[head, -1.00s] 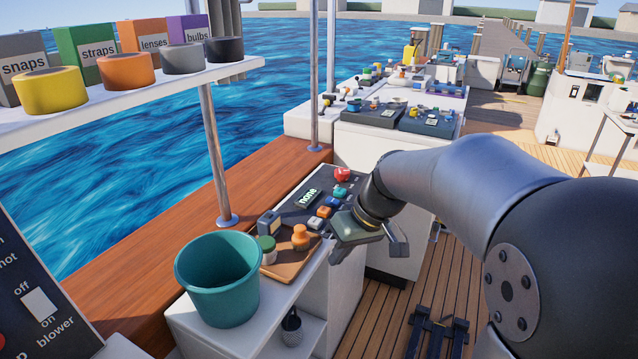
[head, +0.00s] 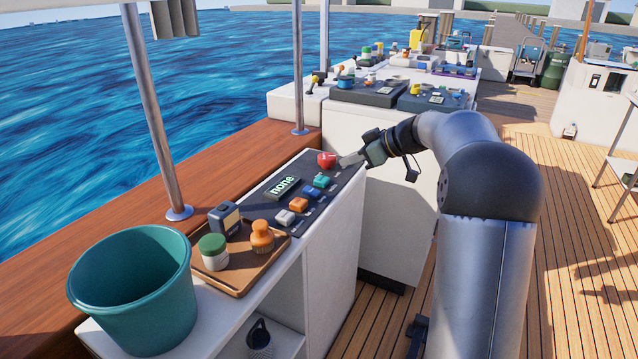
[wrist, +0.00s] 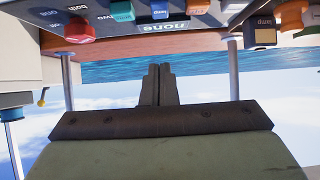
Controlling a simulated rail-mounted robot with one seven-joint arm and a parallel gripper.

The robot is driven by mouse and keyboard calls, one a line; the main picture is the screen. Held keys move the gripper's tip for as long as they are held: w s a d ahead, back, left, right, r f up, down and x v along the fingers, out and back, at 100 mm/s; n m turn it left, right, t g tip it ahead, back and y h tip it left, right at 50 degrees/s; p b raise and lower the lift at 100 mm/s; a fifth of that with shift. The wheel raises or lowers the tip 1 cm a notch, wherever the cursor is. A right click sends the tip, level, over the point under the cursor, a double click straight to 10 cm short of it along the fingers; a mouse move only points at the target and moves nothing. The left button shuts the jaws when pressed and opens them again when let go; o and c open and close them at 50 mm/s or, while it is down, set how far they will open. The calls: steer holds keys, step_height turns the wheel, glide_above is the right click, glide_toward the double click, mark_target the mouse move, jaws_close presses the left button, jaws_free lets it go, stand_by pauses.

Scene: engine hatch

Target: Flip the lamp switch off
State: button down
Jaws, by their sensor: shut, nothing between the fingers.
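The control panel (head: 262,203) on the white console has a row of rocker switches: white (head: 285,217), orange (head: 299,204), blue (head: 311,193) and teal (head: 322,181). A red knob (head: 326,160) sits at its far end and a display (head: 283,188) reads "none". My gripper (head: 347,160) is shut and empty, just right of the red knob. In the upside-down wrist view the shut fingers (wrist: 159,84) point towards the display side, with the red knob (wrist: 79,30) to their left.
Poles rise from the wooden rail (head: 240,175). Deck is open at right.

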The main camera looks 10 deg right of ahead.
glide_toward(307, 186)
steer(key=w+a, duration=0.1)
steer(key=w+a+r+b, duration=0.1)
steer(key=a, duration=0.1)
steer(key=f, duration=0.3)
steer(key=shift+w+a+f+b, duration=0.1)
steer(key=shift+w+a+b, duration=0.2)
steer(key=shift+w+a, duration=0.1)
steer(key=shift+f, duration=0.5)
